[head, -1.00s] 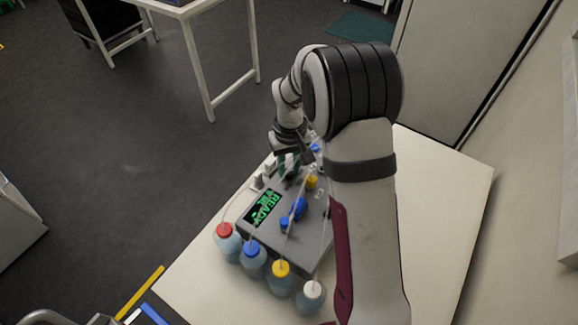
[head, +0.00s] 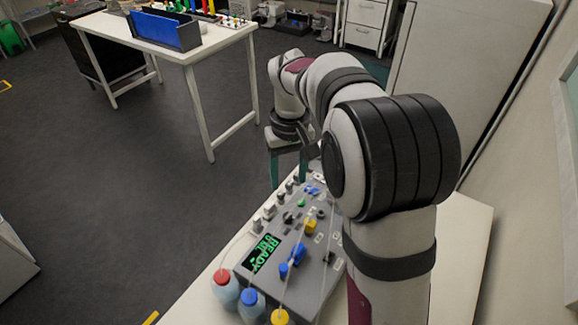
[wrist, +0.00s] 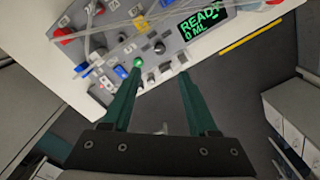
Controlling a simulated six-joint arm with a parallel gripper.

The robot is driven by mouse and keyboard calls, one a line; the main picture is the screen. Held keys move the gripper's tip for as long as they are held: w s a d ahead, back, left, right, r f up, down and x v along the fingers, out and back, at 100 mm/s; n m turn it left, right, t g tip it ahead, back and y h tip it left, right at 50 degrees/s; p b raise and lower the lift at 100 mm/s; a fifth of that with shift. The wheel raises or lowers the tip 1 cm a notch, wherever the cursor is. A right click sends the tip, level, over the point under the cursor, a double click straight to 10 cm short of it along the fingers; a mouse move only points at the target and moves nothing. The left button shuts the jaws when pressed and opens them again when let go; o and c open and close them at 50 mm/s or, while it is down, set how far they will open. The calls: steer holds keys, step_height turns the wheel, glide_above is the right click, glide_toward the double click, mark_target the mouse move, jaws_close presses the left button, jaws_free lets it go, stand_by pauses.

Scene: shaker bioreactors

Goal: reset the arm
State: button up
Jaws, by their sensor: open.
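My gripper (head: 288,165) hangs above the back of the grey bioreactor unit in the head view, fingers pointing down. In the wrist view my gripper (wrist: 158,92) shows two green fingers spread wide, with nothing between them. The bioreactor unit (head: 262,283) stands on the white table; its screen (head: 262,252) reads READY. In the wrist view the screen (wrist: 205,22) reads READY, 0 ML. A green button (wrist: 139,62) shows near the left fingertip in that view, apparently beyond it. My arm hides the right part of the unit in the head view.
Bottles with red (head: 222,276), blue (head: 249,297) and yellow (head: 280,317) caps stand along the unit's front, with thin tubes rising from them. A second table (head: 197,54) with a blue bin (head: 160,27) stands at the back left. The floor between is clear.

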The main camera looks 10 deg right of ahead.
step_height(320, 180, up, 3)
steer(key=shift+f, duration=0.1)
stand_by(0.3)
steer(key=s+a+f+m, duration=0.1)
steer(key=s+m, duration=0.2)
steer(key=s, duration=1.1)
steer(key=s+a+f+m+y, duration=0.1)
steer(key=s+m, duration=0.3)
steer(key=s, duration=1.1)
steer(key=shift+a+y, duration=0.3)
steer(key=shift+a, duration=0.1)
